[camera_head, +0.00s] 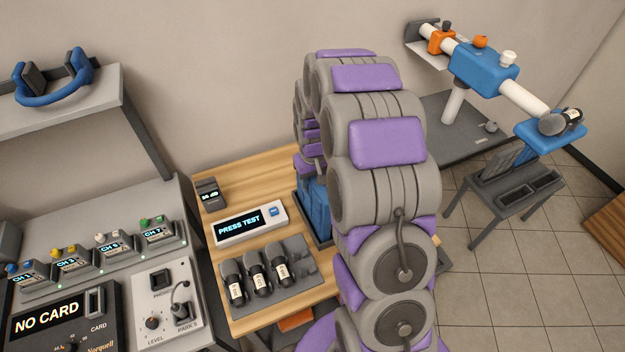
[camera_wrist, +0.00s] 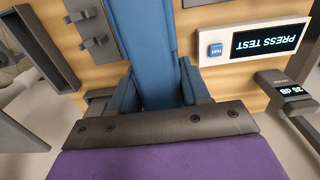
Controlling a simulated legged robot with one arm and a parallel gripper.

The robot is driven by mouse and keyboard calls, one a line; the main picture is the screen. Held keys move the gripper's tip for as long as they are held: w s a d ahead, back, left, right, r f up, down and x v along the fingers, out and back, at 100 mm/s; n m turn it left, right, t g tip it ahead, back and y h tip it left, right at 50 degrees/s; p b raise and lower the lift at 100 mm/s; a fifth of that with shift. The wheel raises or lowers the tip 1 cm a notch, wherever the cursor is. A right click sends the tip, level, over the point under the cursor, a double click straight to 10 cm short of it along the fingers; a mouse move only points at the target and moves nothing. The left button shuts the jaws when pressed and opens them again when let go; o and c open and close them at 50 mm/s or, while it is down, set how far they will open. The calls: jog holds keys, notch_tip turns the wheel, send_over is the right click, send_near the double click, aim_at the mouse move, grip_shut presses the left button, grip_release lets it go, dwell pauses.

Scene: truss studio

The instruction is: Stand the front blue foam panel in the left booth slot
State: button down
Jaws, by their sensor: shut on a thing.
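In the wrist view a long blue foam panel (camera_wrist: 151,45) runs up the middle, close against the dark front plate of my gripper (camera_wrist: 155,122). My gripper is shut on it; the fingertips themselves are hard to make out. Other blue pieces (camera_wrist: 192,84) flank the panel's lower end. In the head view blue panels (camera_head: 316,205) stand in a dark base (camera_head: 319,240) on the wooden table, partly behind my arm. My gripper is hidden there. I cannot tell the left booth slot apart in either view.
A white PRESS TEST box (camera_head: 248,223) and a rack of microphones (camera_head: 262,283) stand left of the panels. A dark rectangular frame (camera_wrist: 38,42) lies to one side in the wrist view. A blue boom stand (camera_head: 485,68) is at the right. Bare wood (camera_head: 258,182) shows at the table's back.

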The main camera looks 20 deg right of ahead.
jog(key=shift+f, duration=0.55)
jog(key=c, duration=0.8)
grip_release()
jog(key=shift+r, duration=0.1)
jog(key=shift+r+p, duration=1.95)
jog(key=shift+r, duration=3.5)
